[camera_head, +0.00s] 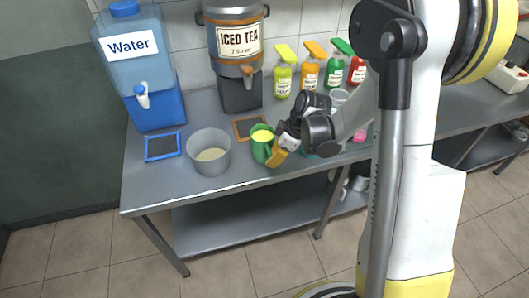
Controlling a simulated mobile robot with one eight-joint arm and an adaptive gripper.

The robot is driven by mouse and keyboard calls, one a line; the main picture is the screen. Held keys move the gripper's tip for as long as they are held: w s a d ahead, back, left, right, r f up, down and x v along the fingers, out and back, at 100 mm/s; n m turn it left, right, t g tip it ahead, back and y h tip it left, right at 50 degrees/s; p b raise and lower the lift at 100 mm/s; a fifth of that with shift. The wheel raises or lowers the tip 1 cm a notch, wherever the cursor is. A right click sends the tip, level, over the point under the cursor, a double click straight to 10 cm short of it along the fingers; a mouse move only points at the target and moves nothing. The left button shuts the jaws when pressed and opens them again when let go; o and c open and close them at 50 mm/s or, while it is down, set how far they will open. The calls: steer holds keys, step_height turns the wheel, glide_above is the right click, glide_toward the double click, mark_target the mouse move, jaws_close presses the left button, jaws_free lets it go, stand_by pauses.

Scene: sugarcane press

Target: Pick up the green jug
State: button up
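The green jug (259,149) stands on the metal table, right of a large grey pot, with yellow showing at its open top. My gripper (277,153) is at the jug's right side, reaching in from the right. A yellow-orange finger pad shows close against the jug's lower right. The gripper covers part of the jug's right side. I cannot tell whether it touches the jug or how far the fingers are apart.
The grey pot (209,160) is close on the left. A water dispenser (139,65) and iced tea dispenser (238,55) stand behind. Several spray bottles (309,72) line the wall. A blue-framed tray (163,147) lies at left. The table's front edge is clear.

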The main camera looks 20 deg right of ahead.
steer(key=x, duration=0.2)
steer(key=shift+w+f+b, duration=0.1)
steer(key=shift+f+b, duration=0.2)
steer(key=shift+r, duration=0.1)
jaws_close()
steer(key=shift+r, duration=0.2)
